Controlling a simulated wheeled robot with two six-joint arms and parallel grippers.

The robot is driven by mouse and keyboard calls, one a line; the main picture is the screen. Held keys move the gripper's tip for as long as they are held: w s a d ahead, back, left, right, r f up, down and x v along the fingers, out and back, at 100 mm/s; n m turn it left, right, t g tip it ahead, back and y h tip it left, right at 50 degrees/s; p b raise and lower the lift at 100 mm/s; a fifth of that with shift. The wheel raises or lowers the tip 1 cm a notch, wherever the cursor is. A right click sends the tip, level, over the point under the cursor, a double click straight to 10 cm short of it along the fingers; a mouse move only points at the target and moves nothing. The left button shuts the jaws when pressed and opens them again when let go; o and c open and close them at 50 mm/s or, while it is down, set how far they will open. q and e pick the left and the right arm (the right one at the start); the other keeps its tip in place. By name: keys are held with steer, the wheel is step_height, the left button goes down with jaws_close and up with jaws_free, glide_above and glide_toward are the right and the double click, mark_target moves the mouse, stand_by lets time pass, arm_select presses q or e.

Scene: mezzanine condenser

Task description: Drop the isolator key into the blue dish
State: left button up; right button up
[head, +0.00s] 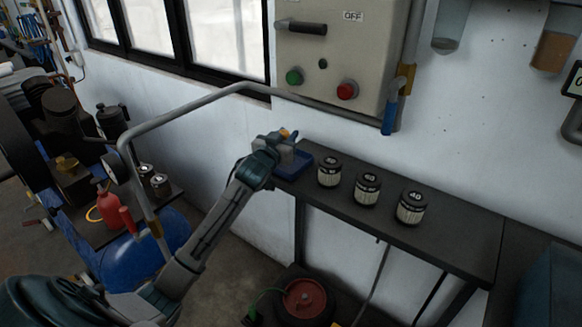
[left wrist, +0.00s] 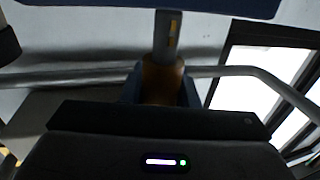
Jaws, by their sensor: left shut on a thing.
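My left gripper (head: 284,147) is at the wall end of the dark shelf, over or just beside the blue dish (head: 294,165). It is shut on the isolator key, whose small orange part (head: 284,133) shows at the jaws. In the left wrist view an orange-brown part of the key (left wrist: 160,82) sits between the jaws, with a grey piece beyond it. The gripper hides part of the dish, so I cannot tell whether the key is fully inside its rim. My right gripper is not in view.
Three dark-lidded jars, the nearest to the dish being one (head: 329,171), stand in a row on the shelf (head: 454,243). A grey pipe (head: 190,106) runs behind my left arm. A switch box (head: 340,60) hangs above the dish.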

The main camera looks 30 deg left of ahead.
arm_select(q)
steer(key=o, duration=1.1)
steer(key=shift+s+f, duration=0.1)
steer(key=shift+s, duration=0.15)
steer(key=shift+s+d+b, duration=0.3)
steer(key=shift+s, duration=1.4)
steer(key=shift+s+d+b, duration=0.25)
steer(key=shift+s+b, duration=0.05)
steer(key=shift+s, duration=1.4)
steer(key=shift+s+d+b, duration=0.3)
steer(key=shift+s, duration=1.4)
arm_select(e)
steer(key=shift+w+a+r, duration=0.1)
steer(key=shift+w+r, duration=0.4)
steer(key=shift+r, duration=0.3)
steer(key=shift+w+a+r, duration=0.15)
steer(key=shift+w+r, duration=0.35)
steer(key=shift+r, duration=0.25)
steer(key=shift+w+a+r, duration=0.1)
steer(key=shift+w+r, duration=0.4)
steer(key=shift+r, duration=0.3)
